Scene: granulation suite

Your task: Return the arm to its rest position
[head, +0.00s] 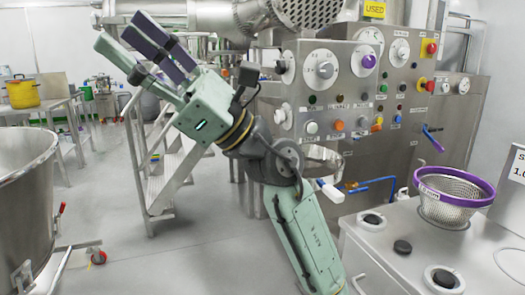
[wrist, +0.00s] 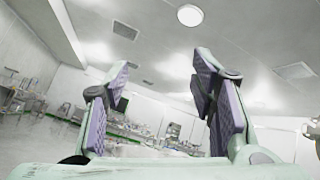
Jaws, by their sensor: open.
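My gripper (head: 140,50) is raised in the middle left of the head view, tilted up and to the left, in front of the metal stairs and the machine. Its two fingers with purple pads are spread apart and nothing is between them. In the wrist view my gripper (wrist: 160,95) also shows open and empty, with the ceiling and far wall behind it. My arm rises from the bottom of the head view and bends at the elbow beside the control panel.
A steel control panel (head: 330,98) with knobs and buttons stands close right of my arm. A purple-rimmed sieve (head: 455,195) sits on a steel cabinet (head: 390,245) at right. A large steel bowl (head: 25,200) is at left. Metal stairs (head: 175,150) stand behind. Floor between is clear.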

